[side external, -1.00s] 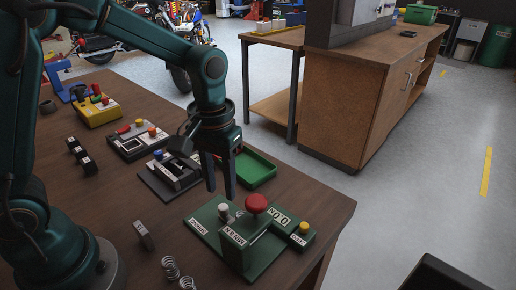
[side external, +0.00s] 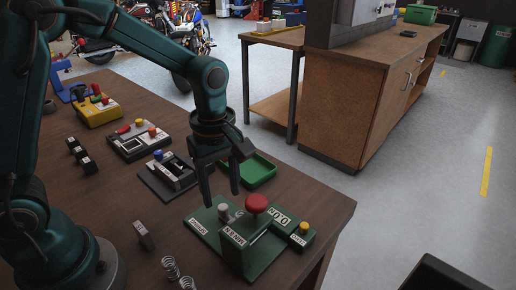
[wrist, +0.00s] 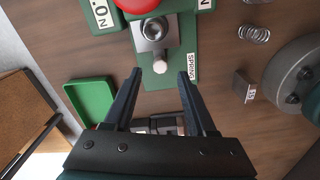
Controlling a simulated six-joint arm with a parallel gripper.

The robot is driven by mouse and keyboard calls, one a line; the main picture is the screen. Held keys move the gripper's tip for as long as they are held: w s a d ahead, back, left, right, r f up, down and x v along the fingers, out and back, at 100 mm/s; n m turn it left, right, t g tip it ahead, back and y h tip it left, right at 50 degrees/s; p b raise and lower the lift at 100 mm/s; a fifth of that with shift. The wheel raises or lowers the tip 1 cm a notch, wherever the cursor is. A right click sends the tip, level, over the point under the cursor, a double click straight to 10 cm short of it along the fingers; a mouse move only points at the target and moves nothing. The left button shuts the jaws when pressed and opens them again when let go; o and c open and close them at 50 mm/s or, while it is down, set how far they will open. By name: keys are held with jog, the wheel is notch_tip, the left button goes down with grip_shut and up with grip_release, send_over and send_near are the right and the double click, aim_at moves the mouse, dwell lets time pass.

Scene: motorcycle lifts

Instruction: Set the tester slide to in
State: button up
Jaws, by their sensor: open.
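The green spring tester (side external: 258,262) stands at the table's near right corner. It has a red mushroom knob (side external: 256,203), a yellow button (side external: 304,227) and a "0.0 N" display (side external: 279,218). A small pale knob (side external: 223,211), probably the slide's handle, stands at its left part. In the wrist view, the pale knob (wrist: 162,68) sits at the end of a metal block (wrist: 154,34). My gripper (side external: 221,197) is open and empty above the knob. In the wrist view, its fingertips (wrist: 160,73) lie either side of the knob, seemingly apart from it. The slide's setting is unclear.
Behind the gripper are a green tray (side external: 259,170) and a dark fixture with a blue knob (side external: 158,155). Loose springs (side external: 170,267) and a small block (side external: 143,235) lie left of the tester. The table edge is close on the right.

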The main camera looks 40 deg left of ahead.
aim_at(224, 207)
jog(key=shift+f, duration=1.8)
grip_shut()
jog(key=shift+d+r, duration=0.1)
